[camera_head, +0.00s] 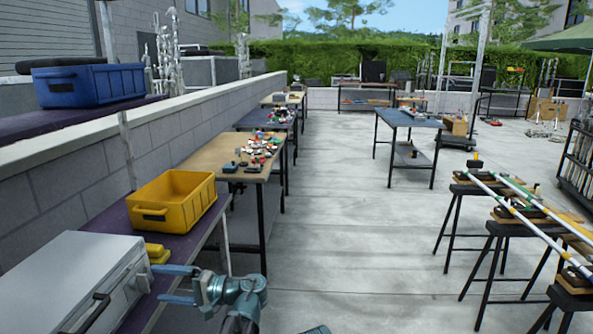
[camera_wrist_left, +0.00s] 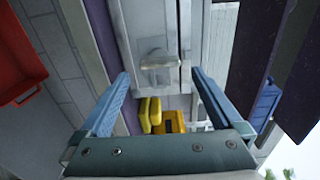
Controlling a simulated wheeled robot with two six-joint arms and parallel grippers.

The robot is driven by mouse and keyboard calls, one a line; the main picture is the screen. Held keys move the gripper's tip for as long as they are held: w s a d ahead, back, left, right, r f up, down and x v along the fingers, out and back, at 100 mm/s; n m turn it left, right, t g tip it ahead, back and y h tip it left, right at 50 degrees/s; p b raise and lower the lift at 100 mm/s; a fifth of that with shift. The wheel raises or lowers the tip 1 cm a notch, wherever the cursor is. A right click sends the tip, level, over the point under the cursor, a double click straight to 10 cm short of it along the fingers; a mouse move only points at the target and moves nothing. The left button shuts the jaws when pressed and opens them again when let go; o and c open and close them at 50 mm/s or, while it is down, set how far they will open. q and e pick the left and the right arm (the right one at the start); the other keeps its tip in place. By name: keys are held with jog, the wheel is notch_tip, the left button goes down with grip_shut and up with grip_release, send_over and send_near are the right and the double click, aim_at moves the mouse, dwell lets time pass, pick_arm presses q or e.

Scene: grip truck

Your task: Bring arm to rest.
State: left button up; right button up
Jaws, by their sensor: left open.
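My left gripper (camera_head: 164,284) is at the bottom of the head view, its two blue fingers pointing left toward the grey metal case (camera_head: 75,275). The fingers are spread apart with nothing between them. I cannot tell whether a finger touches the case. My right gripper is not in view; only a small teal piece of my own body shows at the bottom edge of the head view.
A yellow crate (camera_head: 172,203) and small yellow blocks (camera_head: 157,252) are on the purple-topped table beside the case. A wooden table (camera_head: 205,161) holds many small items. Stands with poles (camera_head: 508,213) are at right. The middle floor is clear.

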aim_at(148, 282)
pick_arm(q)
jog(key=d, duration=1)
jog(key=a, duration=1.4)
jog(key=shift+w+a, duration=0.1)
jog(key=shift+a, duration=0.1)
jog(key=shift+d+n, duration=0.15)
jog(key=shift+n, duration=0.95)
jog(key=n, duration=0.5)
jog(key=shift+r+n, duration=0.1)
jog(key=shift+n, duration=0.3)
jog(key=n, duration=0.4)
jog(key=shift+n, duration=1.9)
